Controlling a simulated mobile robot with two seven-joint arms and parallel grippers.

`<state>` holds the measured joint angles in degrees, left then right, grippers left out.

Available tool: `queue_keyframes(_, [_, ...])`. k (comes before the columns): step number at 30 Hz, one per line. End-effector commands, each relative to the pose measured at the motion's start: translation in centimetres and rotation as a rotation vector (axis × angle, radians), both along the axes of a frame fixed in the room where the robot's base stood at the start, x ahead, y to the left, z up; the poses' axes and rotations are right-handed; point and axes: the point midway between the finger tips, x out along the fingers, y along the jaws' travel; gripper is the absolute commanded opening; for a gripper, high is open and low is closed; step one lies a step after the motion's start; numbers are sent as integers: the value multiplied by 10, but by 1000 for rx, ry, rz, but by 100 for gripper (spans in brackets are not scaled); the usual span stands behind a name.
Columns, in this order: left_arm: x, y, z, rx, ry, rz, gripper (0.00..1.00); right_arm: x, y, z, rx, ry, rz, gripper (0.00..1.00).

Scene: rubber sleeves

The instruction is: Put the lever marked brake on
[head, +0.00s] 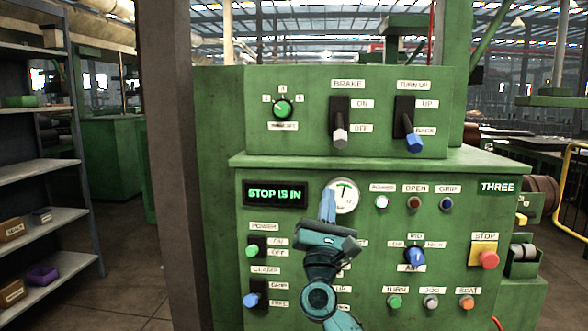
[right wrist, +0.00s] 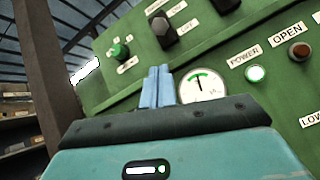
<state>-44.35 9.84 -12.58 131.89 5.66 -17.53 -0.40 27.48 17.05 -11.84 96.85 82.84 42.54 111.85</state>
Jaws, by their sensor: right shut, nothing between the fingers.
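The lever marked BRAKE (head: 340,136) is on the upper green panel in the head view. Its grey-white handle points down, at the OFF label (head: 361,128); the ON label (head: 362,104) is above. My left gripper is not in view.
The blue-handled TURN UP lever (head: 414,142) stands right of the brake lever, and a green knob (head: 283,108) left. The display (head: 275,194) reads STOP IS IN. A red stop button (head: 488,260) sits at lower right. A ledge (head: 400,162) juts below the upper panel.

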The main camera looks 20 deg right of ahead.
Motion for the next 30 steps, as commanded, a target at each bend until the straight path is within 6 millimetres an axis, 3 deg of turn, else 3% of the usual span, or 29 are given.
queue_keyframes(5, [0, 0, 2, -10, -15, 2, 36, 2, -12, 7, 103, -65, 36, 0])
queue_keyframes(17, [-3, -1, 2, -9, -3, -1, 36, 4, -14, 11, 105, -66, 37, 0])
queue_keyframes(30, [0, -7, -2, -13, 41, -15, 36, 44, -49, 60, 103, -68, 35, 0])
